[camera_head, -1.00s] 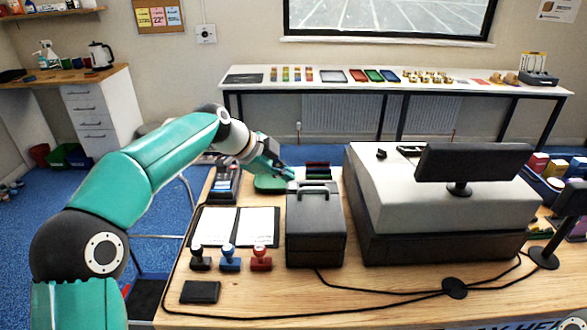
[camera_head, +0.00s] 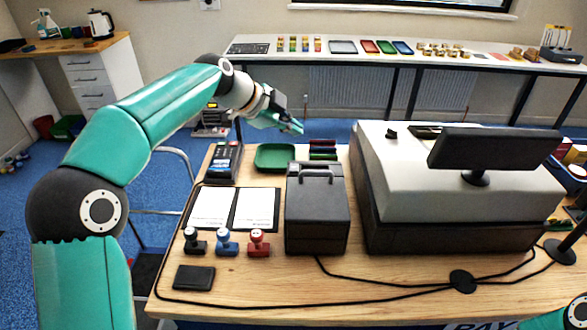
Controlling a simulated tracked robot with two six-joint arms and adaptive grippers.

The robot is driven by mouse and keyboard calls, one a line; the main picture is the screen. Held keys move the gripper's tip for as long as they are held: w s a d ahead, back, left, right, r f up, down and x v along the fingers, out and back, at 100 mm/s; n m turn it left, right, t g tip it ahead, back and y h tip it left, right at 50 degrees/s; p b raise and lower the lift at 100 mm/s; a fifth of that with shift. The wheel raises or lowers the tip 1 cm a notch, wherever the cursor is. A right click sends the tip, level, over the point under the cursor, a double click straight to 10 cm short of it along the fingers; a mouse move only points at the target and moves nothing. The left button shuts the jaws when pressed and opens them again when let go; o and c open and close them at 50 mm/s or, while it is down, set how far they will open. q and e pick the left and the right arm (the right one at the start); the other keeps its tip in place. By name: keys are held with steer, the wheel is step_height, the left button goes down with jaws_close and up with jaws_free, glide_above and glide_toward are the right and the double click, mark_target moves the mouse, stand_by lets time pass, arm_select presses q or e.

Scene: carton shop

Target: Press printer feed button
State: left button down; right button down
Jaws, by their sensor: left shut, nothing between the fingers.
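I cannot pick out a feed button in this view. A dark grey box with a handle (camera_head: 318,215) stands mid-desk; I cannot tell whether it is the printer. My left gripper (camera_head: 295,127) is shut and empty. It appears above the desk's back edge, past the green tray (camera_head: 275,157) and up-left of the stacked dark and coloured items (camera_head: 323,149). It looks apart from everything. A sliver of my right arm shows at the bottom right corner; its gripper is out of view.
A card terminal (camera_head: 224,163), open book (camera_head: 233,208), several stamps (camera_head: 227,242) and a black pad (camera_head: 194,277) lie on the left. A large white-topped register (camera_head: 400,175) with a monitor (camera_head: 492,149) fills the right. A black cable crosses the front.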

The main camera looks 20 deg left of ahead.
mark_target(292, 168)
arm_select(q)
step_height(292, 168, down, 8)
steer(key=b, duration=0.6)
steer(key=shift+s, duration=0.1)
stand_by(0.9)
steer(key=shift+f+b, duration=0.35)
steer(key=shift+b, duration=0.2)
steer(key=shift+f+b, duration=0.45)
stand_by(0.5)
steer(key=shift+r, duration=0.15)
steer(key=shift+r+p, duration=0.7)
steer(key=shift+r, duration=0.05)
steer(key=shift+r, duration=0.1)
